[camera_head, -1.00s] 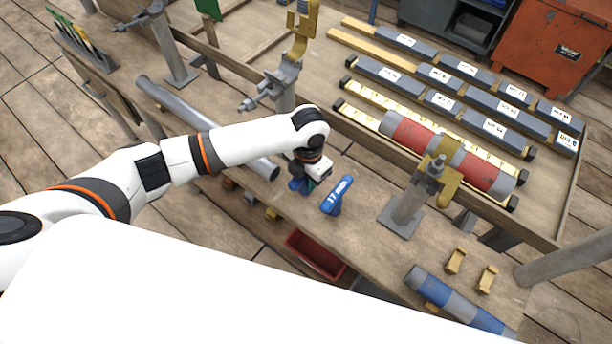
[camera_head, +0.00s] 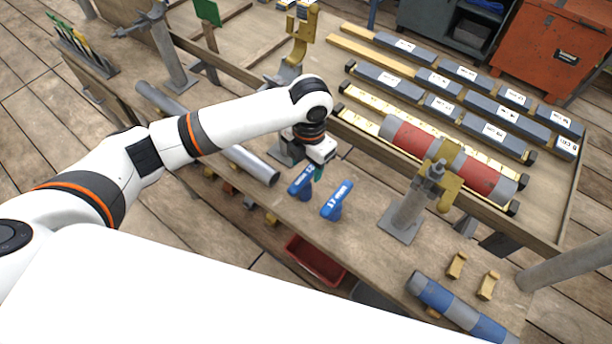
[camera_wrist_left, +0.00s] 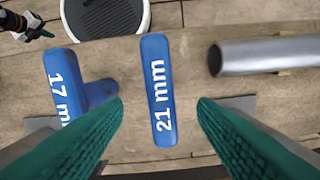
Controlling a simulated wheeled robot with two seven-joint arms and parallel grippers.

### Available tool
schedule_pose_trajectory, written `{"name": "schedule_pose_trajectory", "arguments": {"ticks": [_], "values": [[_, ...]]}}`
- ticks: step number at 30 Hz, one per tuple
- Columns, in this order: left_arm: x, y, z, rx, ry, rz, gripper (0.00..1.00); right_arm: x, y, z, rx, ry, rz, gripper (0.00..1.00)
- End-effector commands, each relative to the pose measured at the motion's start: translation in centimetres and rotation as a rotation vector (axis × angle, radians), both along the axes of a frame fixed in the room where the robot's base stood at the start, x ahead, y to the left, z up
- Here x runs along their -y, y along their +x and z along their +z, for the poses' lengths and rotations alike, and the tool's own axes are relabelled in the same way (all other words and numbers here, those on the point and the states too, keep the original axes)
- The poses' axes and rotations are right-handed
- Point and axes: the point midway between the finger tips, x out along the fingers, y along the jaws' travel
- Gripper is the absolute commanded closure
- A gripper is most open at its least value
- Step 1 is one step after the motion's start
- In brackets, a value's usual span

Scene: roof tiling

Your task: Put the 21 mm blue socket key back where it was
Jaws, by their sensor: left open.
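The 21 mm blue socket key (camera_head: 300,184) stands on the wooden bench, left of the 17 mm blue socket key (camera_head: 337,200). In the left wrist view the 21 mm key (camera_wrist_left: 158,90) shows its label between my fingers, and the 17 mm key (camera_wrist_left: 62,85) is to its left. My left gripper (camera_head: 318,170) is open and empty, just above and behind the 21 mm key. Its green fingers (camera_wrist_left: 160,108) are spread wide on either side of the key in the picture, apart from it. My right gripper (camera_wrist_left: 42,33) seems to show small at the wrist view's upper left; its jaws are unclear.
A grey pipe (camera_head: 250,163) lies left of the keys. A post stand (camera_head: 405,212) is to their right. A blue and grey tube (camera_head: 460,308) and small yellow blocks (camera_head: 456,265) lie farther right. A red bin (camera_head: 315,258) sits below the bench edge.

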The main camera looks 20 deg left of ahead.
Motion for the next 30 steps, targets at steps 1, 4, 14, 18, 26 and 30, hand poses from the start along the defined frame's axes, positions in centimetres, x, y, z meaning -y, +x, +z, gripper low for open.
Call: {"name": "schedule_pose_trajectory", "arguments": {"ticks": [1,4,14,18,26,30], "values": [[0.0,0.1,1.0,0.005,0.000,-0.001,0.47,-0.1,0.0,-0.2,0.000,0.001,0.000,1.00],[0.0,0.2,2.5,0.003,0.000,0.000,0.47,-0.1,0.0,-0.2,0.000,0.001,-0.001,1.00],[0.0,0.1,4.1,0.000,0.001,0.001,0.47,-0.1,0.0,-0.3,0.000,0.001,-0.001,1.00],[0.0,0.1,4.0,0.000,0.001,0.001,0.47,-0.1,0.0,-0.3,0.000,0.001,-0.001,1.00],[0.1,0.1,4.0,-0.001,0.000,0.001,0.47,-0.1,0.0,-0.3,0.000,0.001,-0.001,1.00],[0.1,0.1,4.0,-0.001,0.000,0.000,0.47,-0.1,0.2,-0.3,0.003,0.002,-0.001,1.00]]}}
